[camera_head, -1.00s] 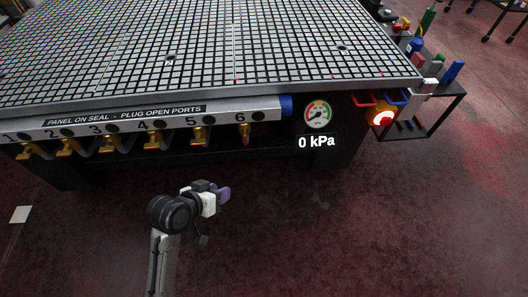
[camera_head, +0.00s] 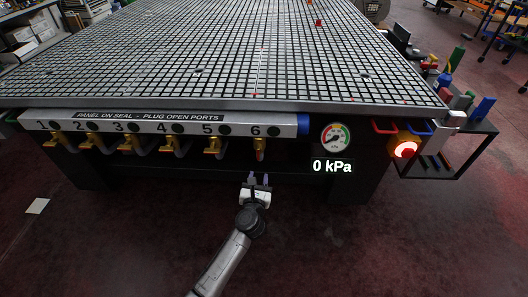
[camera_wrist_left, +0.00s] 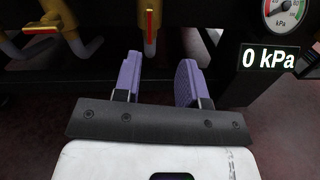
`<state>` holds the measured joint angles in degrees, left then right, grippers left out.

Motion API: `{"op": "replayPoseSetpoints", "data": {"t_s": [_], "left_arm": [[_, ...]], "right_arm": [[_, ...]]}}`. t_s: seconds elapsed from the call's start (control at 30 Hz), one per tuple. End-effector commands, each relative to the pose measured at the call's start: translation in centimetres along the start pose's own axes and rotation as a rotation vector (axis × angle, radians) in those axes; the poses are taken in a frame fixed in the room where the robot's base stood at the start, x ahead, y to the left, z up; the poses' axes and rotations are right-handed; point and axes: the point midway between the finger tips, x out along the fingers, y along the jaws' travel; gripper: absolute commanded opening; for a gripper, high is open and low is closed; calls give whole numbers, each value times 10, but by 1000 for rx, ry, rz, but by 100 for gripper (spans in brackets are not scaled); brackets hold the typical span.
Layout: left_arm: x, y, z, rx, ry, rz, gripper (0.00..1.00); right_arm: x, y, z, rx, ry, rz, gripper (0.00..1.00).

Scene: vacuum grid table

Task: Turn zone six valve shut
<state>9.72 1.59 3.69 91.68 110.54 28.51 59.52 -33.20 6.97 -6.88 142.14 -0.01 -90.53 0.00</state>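The zone six valve (camera_head: 259,145) hangs under the number 6 on the front panel, a brass body with a red handle. In the left wrist view the valve (camera_wrist_left: 150,38) shows at the top middle, its red handle upright along the body. My left gripper (camera_head: 259,179) is just below and in front of this valve, pointing at the table. In the left wrist view its two purple fingers (camera_wrist_left: 161,62) are spread apart with nothing between them, and the valve stands beyond them, apart from both. My right gripper is in neither view.
Several more brass valves, including the zone five valve (camera_head: 213,146), line the panel to the left; its red handle (camera_wrist_left: 41,30) lies crosswise. The gauge (camera_head: 335,135) and 0 kPa display (camera_head: 332,166) are to the right. A lit orange beacon (camera_head: 405,148) hangs farther right.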

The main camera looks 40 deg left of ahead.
Motion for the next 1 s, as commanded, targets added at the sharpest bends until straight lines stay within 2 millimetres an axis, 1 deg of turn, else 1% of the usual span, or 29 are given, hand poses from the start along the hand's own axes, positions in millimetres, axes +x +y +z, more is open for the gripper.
{"op": "replayPoseSetpoints", "data": {"t_s": [0.07,0.17,0.27,0.33,0.47,0.6,0.8,1.0], "left_arm": [[0,8,-4,-64,24,48,38],[1,9,-5,-117,26,56,38],[6,9,-6,-138,24,55,38],[14,9,-6,-141,22,55,38],[35,10,-8,-140,20,55,38],[62,11,-9,-138,20,54,38],[97,13,-10,-137,20,54,38],[122,14,-9,-137,21,53,38]], "right_arm": [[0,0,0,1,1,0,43],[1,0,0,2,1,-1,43],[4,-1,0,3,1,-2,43],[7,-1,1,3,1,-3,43],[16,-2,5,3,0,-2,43],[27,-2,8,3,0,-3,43],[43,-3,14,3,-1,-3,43],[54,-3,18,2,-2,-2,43]]}}
